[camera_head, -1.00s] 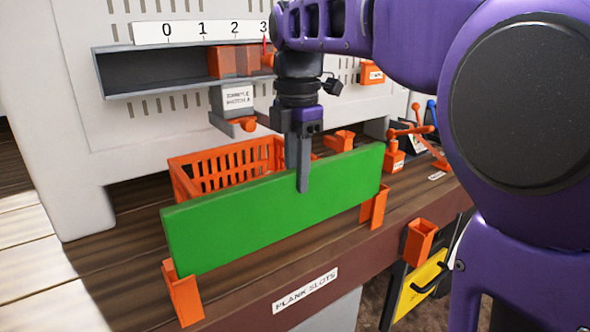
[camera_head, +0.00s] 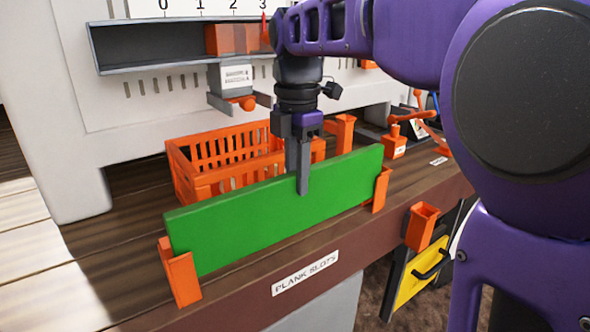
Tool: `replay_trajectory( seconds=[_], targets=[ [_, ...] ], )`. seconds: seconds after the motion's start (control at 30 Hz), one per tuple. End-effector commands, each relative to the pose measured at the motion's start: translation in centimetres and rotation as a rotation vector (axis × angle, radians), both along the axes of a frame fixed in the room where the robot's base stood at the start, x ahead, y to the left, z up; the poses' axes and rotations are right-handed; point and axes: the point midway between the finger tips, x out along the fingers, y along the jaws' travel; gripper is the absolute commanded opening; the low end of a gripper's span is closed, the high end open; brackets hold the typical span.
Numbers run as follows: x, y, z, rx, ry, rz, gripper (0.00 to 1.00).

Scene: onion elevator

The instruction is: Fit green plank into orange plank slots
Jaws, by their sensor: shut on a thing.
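The green plank (camera_head: 250,222) stands on its long edge along the front of the table. My gripper (camera_head: 303,180) is shut on its top edge, right of its middle. The left orange slot (camera_head: 181,277) is at the plank's left end, with a part showing in front of the plank and a tip beside its end. The right orange slot (camera_head: 380,190) is at the plank's right end. The plank's ends appear to sit within both slots, but I cannot tell whether its bottom edge is fully down. The far finger is hidden behind the plank.
An orange crate (camera_head: 217,150) stands just behind the plank. A "PLANK SLOTS" label (camera_head: 305,273) is on the table's front edge. An orange holder (camera_head: 421,226) hangs at the front right. A grey shelf (camera_head: 150,55) is on the wall behind.

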Motion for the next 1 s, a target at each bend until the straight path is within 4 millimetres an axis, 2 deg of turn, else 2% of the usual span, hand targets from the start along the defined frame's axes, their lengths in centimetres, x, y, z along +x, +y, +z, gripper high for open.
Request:
replay_trajectory(
  seconds=[0.5,1.0],
  targets=[
    [0.0,0.0,-2.4,0.000,-0.002,0.000,0.00],
    [0.0,0.0,-2.9,0.000,-0.002,0.000,0.00]
  ],
)
